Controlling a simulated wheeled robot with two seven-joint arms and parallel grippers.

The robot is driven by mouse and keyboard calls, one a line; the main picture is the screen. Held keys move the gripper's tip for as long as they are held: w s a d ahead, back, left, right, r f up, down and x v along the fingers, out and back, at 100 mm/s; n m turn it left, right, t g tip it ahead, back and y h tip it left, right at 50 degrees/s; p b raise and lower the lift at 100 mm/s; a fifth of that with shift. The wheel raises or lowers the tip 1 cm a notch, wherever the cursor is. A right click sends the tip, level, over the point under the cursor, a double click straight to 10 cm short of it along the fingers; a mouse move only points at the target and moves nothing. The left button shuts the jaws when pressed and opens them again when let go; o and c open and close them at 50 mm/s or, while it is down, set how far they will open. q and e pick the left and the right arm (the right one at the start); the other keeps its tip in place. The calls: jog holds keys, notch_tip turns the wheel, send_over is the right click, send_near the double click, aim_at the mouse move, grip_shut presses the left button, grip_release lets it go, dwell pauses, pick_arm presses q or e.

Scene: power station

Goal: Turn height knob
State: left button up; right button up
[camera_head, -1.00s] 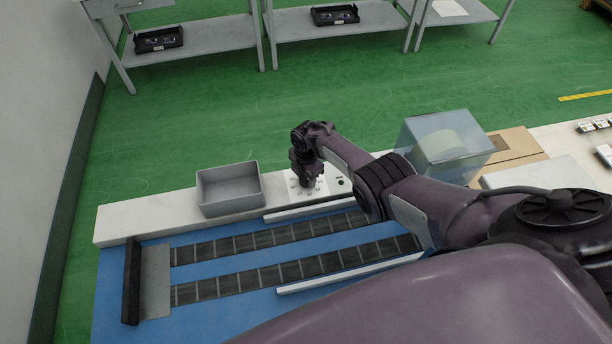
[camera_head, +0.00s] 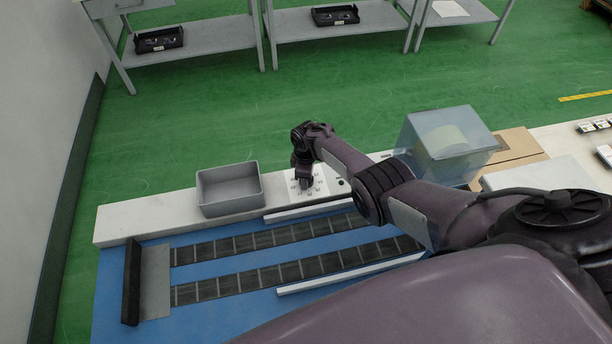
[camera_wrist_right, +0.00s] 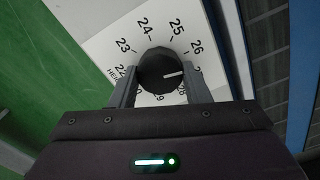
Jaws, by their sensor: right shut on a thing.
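My right gripper (camera_wrist_right: 160,84) is shut on the knob, with one finger on each side. The fingers hide part of the lower dial and its lettering. In the head view, my right gripper (camera_head: 304,184) reaches down onto the white panel (camera_head: 321,186), and the knob is hidden beneath it. My left gripper is not in view.
A grey open bin (camera_head: 230,190) stands just left of the panel. A clear box (camera_head: 420,135) with a pale roll inside stands to the right. A blue conveyor bed (camera_head: 215,290) with dark slatted tracks (camera_head: 240,243) lies in front. Grey shelves (camera_head: 200,40) stand behind.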

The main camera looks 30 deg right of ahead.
jog(key=m, duration=1)
jog(key=shift+m, duration=1.6)
jog(key=o, duration=1)
